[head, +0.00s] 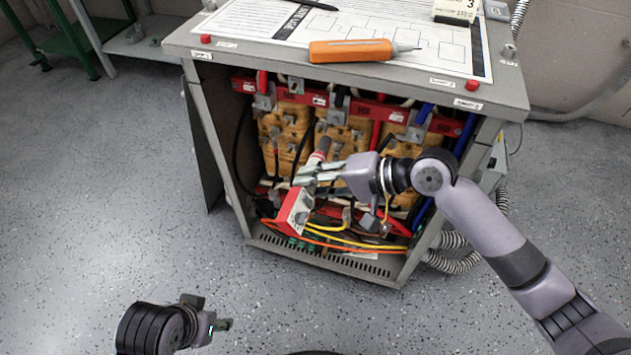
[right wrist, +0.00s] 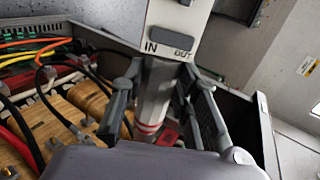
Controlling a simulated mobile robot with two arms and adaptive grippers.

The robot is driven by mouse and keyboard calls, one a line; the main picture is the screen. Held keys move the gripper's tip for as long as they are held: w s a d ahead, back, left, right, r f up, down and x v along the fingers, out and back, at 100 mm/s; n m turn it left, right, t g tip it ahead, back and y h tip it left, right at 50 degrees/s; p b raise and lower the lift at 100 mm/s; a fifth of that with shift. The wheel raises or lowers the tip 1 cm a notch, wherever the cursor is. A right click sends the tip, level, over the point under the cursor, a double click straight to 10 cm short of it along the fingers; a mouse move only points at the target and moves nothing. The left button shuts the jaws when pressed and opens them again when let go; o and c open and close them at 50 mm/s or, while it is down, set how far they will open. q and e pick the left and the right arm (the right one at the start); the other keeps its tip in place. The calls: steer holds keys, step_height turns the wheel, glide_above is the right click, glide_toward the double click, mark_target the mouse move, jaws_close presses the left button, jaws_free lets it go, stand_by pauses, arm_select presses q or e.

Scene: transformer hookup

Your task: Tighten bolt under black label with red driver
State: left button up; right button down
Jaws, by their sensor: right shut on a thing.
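A driver with a red and white box-shaped body (head: 295,212) hangs in front of the open cabinet. Its grey handle with a red band (right wrist: 154,95) stands between the fingers of my right gripper (head: 318,172), which is shut on it. In the right wrist view the white body (right wrist: 180,18) is marked IN and OUT beside a grey switch. Grey terminal clamps (head: 264,102) line the cabinet's upper red bar; I cannot make out a black label or single bolts. My left gripper (head: 222,324) is low over the floor, away from the cabinet; its opening is unclear.
The cabinet (head: 500,92) holds wound coils (head: 287,128) and colored cables (head: 330,240). On its top lie an orange-handled tool (head: 350,51), a diagram sheet and a small numbered block (head: 456,10). Corrugated hoses (head: 458,262) run at the right. The floor at left is clear.

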steer(key=shift+r, duration=0.15)
steer(key=shift+r+p, duration=0.15)
steer(key=shift+p, duration=0.55)
steer(key=shift+w+d, duration=0.1)
steer(key=shift+w, duration=0.15)
steer(key=shift+w+d+f+b, duration=0.1)
steer(key=shift+w+d, duration=0.1)
steer(key=shift+w, duration=0.5)
steer(key=shift+w+d+f+b, duration=0.1)
steer(key=shift+w+d, duration=0.15)
steer(key=shift+w, duration=0.5)
steer(key=shift+w+d+b, duration=0.1)
steer(key=shift+w+d, duration=0.1)
steer(key=shift+w, duration=0.6)
steer(key=shift+r, duration=0.1)
steer(key=shift+p, duration=0.4)
